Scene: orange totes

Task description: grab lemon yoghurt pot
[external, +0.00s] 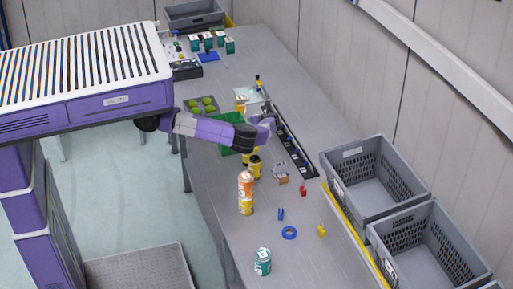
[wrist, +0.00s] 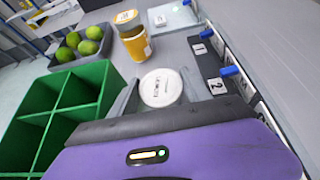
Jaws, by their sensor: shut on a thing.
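My gripper (wrist: 161,97) has its two grey fingers on either side of a small pot with a round white lid (wrist: 162,87), and is shut on it. The lid carries small dark print that I cannot read, and the pot's sides are hidden, so I cannot confirm that it is the lemon yoghurt. In the external view my gripper (external: 266,122) is low over the table beside the green divided box; the held pot cannot be made out there.
A green divided box (wrist: 62,112) stands close left of my gripper. A yellow jar (wrist: 135,43) and a grey tray of limes (wrist: 62,62) are behind. A dark numbered rail (wrist: 210,62) runs along the right. Bottles and cans (external: 246,193) stand nearer the table's front.

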